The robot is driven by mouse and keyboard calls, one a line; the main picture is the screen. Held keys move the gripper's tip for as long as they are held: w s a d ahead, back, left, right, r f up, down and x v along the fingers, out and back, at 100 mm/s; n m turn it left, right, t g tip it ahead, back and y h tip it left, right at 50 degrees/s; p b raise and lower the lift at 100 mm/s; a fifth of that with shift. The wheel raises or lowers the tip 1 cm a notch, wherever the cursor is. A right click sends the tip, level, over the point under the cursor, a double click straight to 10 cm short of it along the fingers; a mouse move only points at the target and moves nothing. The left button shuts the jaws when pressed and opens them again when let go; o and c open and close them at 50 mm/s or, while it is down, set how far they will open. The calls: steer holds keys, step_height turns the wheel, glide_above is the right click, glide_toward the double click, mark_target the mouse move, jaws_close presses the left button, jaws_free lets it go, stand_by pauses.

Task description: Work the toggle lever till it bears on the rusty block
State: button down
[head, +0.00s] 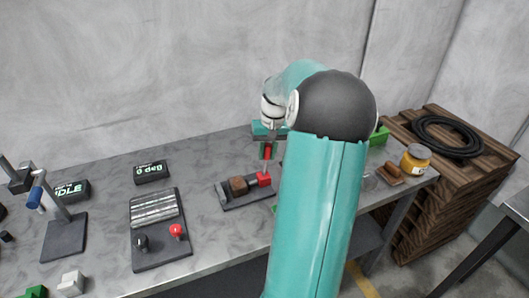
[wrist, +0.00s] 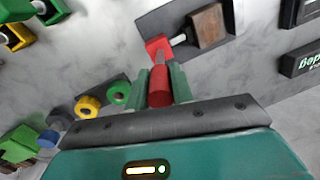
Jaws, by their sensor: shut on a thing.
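The rusty block (head: 238,185) is a brown cube on a dark fixture plate (head: 247,197); it also shows in the wrist view (wrist: 207,27). Beside it on the same plate is the red toggle clamp body (head: 263,180), seen too in the wrist view (wrist: 157,47). A short grey rod runs from the body toward the block; I cannot tell whether its tip touches. The lever's red handle (wrist: 159,88) stands roughly upright above the body. My gripper (wrist: 160,82), with green fingers, is shut around this handle; it also shows in the head view (head: 267,150).
Left of the fixture are a plate with red and black knobs (head: 158,229) and a small display (head: 151,172). Yellow, green and blue parts (wrist: 88,106) lie on the wrist view's left. A yellow jar (head: 415,158) stands at the right end. My arm hides the table's middle right.

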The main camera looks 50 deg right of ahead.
steer(key=s+d+f+t+y, duration=0.3)
steer(key=d+f+t+y, duration=0.1)
steer(key=y, duration=0.4)
steer(key=shift+s+d+t, duration=0.2)
steer(key=shift+d+t, duration=0.2)
steer(key=shift+d, duration=0.5)
steer(key=c, duration=1.2)
jaws_free()
steer(key=shift+f, duration=0.1)
steer(key=shift+d, duration=0.1)
steer(key=v, duration=1.3)
steer(key=shift+s+d, duration=0.2)
steer(key=shift+d, duration=0.1)
